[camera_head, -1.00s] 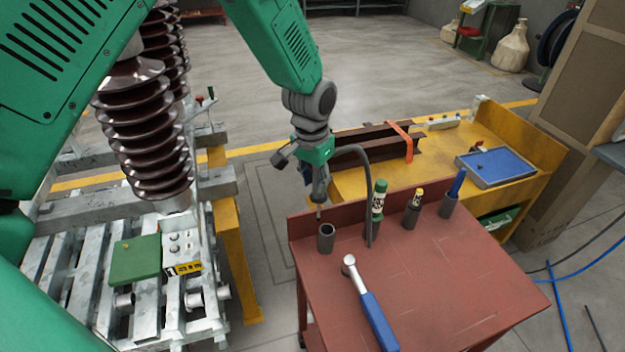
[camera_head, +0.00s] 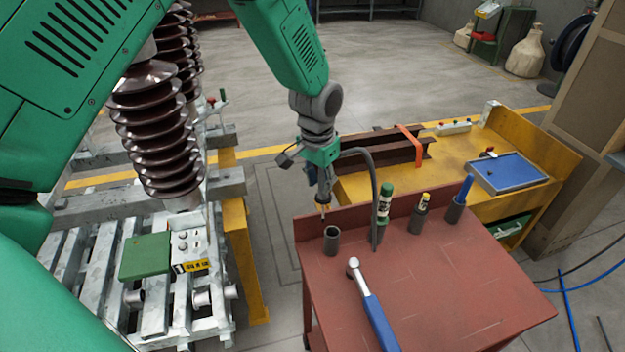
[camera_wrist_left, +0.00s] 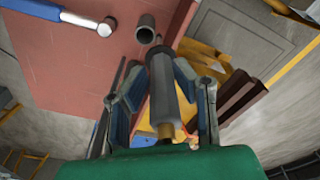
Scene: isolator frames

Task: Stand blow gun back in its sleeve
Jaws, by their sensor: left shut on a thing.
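The blow gun (camera_wrist_left: 163,90) is a grey cylinder with a brass-coloured end, held between the fingers of my left gripper (camera_wrist_left: 158,88). In the head view my left gripper (camera_head: 323,178) is shut on it, and its thin tip (camera_head: 323,211) points down. The empty dark grey sleeve (camera_head: 331,241) stands upright at the left back edge of the red table. The tip is above and slightly left of the sleeve's mouth, apart from it. In the wrist view the open sleeve (camera_wrist_left: 146,28) lies beyond the gun's far end. My right gripper is not in view.
Sleeves holding a green bottle (camera_head: 385,203), a yellow-topped item (camera_head: 422,203) and a blue item (camera_head: 463,190) stand along the red table's (camera_head: 430,290) back. A dark hose (camera_head: 375,205) arcs down beside my gripper. A blue-handled wrench (camera_head: 374,310) lies in front.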

